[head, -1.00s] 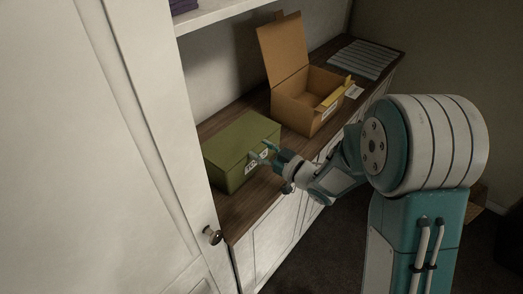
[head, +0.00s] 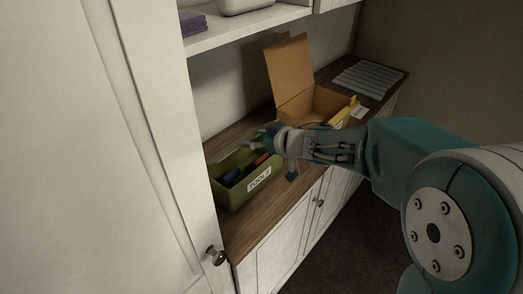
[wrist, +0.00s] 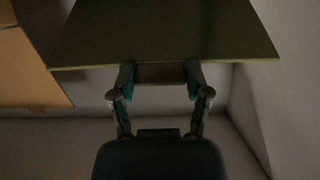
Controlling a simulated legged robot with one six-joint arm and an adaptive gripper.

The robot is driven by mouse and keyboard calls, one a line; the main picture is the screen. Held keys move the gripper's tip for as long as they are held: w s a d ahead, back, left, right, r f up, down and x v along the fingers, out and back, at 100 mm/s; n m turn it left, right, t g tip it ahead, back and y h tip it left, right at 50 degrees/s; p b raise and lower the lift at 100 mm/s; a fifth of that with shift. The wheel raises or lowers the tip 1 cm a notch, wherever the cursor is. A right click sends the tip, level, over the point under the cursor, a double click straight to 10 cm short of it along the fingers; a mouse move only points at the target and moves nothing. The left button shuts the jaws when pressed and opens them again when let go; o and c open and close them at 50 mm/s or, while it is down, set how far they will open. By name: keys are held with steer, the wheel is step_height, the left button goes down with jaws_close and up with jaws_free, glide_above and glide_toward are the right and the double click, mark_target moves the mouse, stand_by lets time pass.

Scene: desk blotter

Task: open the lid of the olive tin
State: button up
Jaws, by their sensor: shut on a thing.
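The olive tin (head: 234,198) stands on the wooden counter with its top open. Red and blue items show inside, and a white TOOLS label (head: 260,179) is on its front. My gripper (head: 264,138) is above the tin's back right part; my wrist hides much of that area. In the wrist view, the olive lid (wrist: 165,32) fills the upper middle. There my gripper (wrist: 160,73) is shut on a small tab at the lid's edge, one finger on each side. The lid is raised off the tin; its exact angle is hard to tell.
An open cardboard box (head: 290,72) with an upright flap stands behind my arm. A grey slatted mat (head: 370,78) lies at the counter's far end. A shelf (head: 260,22) hangs above, and a white cabinet door (head: 100,150) stands at left.

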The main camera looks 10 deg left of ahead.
mark_target(241, 141)
steer(key=a+r, duration=0.1)
steer(key=w+a+r, duration=0.1)
steer(key=a+r, duration=0.1)
steer(key=shift+w, duration=0.35)
steer(key=shift+w+a+r+g+h, duration=0.15)
steer(key=shift+w+a+r+h, duration=0.1)
steer(key=shift+a+h, duration=0.15)
steer(key=shift+w+a+r+g+h, duration=0.15)
steer(key=shift+w+a+h, duration=0.15)
steer(key=shift+a, duration=0.2)
steer(key=shift+d, duration=0.1)
stand_by(0.4)
steer(key=o, duration=1.3)
steer(key=shift+f, duration=0.1)
steer(key=shift+o, duration=0.2)
steer(key=shift+s, duration=0.1)
steer(key=v, duration=1.2)
